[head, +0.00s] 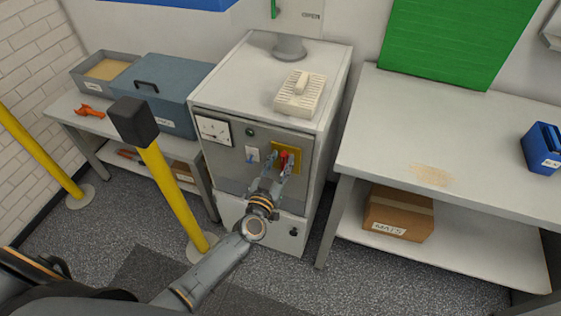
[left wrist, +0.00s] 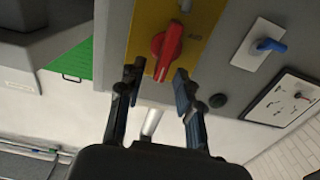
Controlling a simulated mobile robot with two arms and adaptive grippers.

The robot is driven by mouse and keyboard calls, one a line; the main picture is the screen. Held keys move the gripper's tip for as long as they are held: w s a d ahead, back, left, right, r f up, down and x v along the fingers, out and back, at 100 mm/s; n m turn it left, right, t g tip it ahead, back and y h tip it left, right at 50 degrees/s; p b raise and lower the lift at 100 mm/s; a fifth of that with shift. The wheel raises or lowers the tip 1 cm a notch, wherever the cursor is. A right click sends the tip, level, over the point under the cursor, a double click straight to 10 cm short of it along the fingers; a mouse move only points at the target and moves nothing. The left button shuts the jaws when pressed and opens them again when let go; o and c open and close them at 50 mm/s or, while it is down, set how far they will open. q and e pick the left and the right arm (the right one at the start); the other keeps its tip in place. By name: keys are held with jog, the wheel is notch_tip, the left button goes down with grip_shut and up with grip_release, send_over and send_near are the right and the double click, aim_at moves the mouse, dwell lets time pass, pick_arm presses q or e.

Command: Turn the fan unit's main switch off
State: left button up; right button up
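The fan unit (head: 231,88) is a pale cabinet with a grey front panel. Its main switch is a red rotary handle (head: 284,158) on a yellow plate (head: 297,160); the left wrist view shows the red handle (left wrist: 167,50) close up, nearly upright and slightly tilted. My left gripper (head: 279,172) is in front of the switch. In the left wrist view the left gripper (left wrist: 158,78) is open, its fingertips on either side of the handle's near end, with visible gaps. Whether it touches the handle cannot be told. My right gripper is not in view.
Beside the switch are a blue toggle (head: 251,155) and a dial gauge (head: 213,130). A yellow post (head: 172,192) with a black top stands close left of my left arm. A bench (head: 460,135) stands right, another with a blue-grey box (head: 165,90) left.

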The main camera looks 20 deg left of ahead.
pick_arm(q)
grip_shut()
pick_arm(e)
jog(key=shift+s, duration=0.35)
